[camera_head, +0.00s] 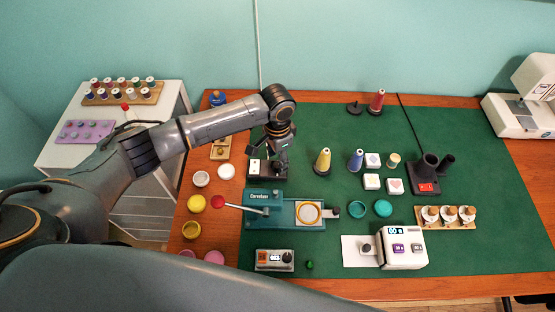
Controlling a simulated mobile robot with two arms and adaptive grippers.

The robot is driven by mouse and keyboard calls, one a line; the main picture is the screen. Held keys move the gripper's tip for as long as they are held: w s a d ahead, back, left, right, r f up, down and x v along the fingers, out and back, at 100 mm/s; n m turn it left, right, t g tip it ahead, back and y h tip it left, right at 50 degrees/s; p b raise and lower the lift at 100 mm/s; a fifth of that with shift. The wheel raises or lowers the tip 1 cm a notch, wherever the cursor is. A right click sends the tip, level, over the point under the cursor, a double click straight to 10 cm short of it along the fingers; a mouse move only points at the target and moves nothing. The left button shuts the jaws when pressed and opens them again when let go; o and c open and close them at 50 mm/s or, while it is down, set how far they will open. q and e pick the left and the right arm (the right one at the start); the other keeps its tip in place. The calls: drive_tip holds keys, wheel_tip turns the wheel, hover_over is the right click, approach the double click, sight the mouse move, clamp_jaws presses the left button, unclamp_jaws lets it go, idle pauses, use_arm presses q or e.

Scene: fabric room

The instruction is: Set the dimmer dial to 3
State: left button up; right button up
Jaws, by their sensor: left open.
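My left gripper (281,157) is open and points down over a small black box with a white plate (254,166), at the back left of the green mat. The gripper covers part of this box, so any dial on it is hidden, and I cannot tell whether they touch. Another small box (262,262) at the front left of the mat has an orange part, a small display and a dark round knob (287,257). Its markings are too small to read surely. I cannot tell which box is the dimmer. My right gripper is not in view.
Yellow (323,160) and blue (356,158) thread cones stand to the right. The mat's back middle is mostly clear.

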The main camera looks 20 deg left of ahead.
sight(277, 166)
use_arm(q)
drive_tip(key=shift+f, duration=1.05)
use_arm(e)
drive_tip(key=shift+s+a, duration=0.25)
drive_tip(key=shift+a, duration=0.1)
use_arm(q)
clamp_jaws()
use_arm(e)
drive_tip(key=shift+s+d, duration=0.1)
